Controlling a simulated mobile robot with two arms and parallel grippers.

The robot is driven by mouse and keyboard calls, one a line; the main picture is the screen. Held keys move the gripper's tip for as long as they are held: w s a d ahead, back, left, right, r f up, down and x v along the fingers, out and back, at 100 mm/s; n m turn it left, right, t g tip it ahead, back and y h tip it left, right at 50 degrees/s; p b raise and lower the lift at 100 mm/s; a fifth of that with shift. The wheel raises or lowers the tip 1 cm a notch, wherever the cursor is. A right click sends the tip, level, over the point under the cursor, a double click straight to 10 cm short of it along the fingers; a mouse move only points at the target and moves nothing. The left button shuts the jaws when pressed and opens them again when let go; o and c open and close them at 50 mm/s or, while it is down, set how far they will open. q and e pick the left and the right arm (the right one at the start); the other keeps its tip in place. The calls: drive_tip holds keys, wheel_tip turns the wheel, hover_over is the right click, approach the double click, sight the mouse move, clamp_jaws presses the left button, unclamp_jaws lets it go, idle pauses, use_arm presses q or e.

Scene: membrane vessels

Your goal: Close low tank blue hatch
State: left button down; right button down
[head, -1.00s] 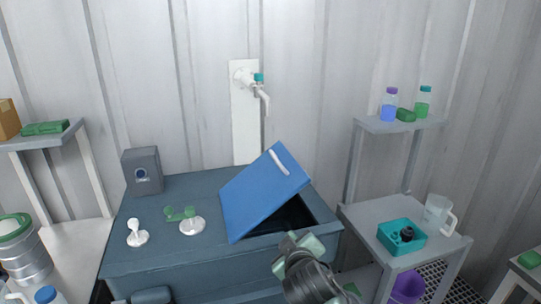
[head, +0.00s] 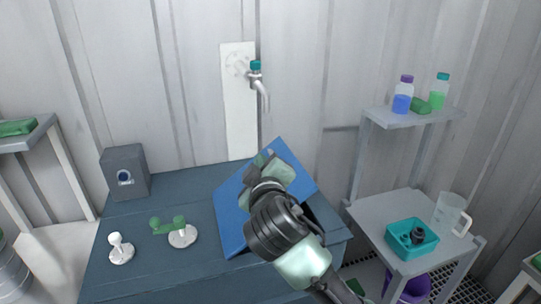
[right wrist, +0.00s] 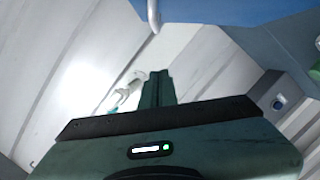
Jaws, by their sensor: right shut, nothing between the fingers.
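The blue hatch (head: 230,216) of the low tank (head: 190,268) stands open, tilted up over the dark opening. My right gripper (head: 263,160) is shut and empty. In the head view it overlaps the upper part of the hatch and hides its white handle; I cannot tell whether it touches. In the right wrist view, the closed fingers (right wrist: 157,88) point up toward the hatch's blue panel (right wrist: 205,10) and the white handle (right wrist: 153,15), which appear at the top edge. My left gripper is not in view.
A green-handled valve (head: 182,236), a white knob (head: 120,250) and a grey box (head: 125,172) sit on the tank top. A tap (head: 258,80) hangs on the wall behind. A side table at right holds a teal tray (head: 412,238) and a clear jug (head: 449,212).

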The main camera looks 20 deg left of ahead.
drive_tip(key=w+f+p, duration=0.1)
drive_tip(key=w, duration=0.1)
drive_tip(key=w+f+p, duration=0.1)
drive_tip(key=w, duration=0.2)
drive_tip(key=w+a, duration=0.1)
drive_tip(key=w, duration=0.1)
drive_tip(key=shift+w+a+f+p, duration=0.1)
drive_tip(key=shift+w+f+p, duration=0.15)
drive_tip(key=shift+f+p, duration=0.15)
drive_tip(key=shift+w+d+f, duration=0.3)
drive_tip(key=shift+d+f, duration=0.25)
drive_tip(key=shift+a, duration=0.1)
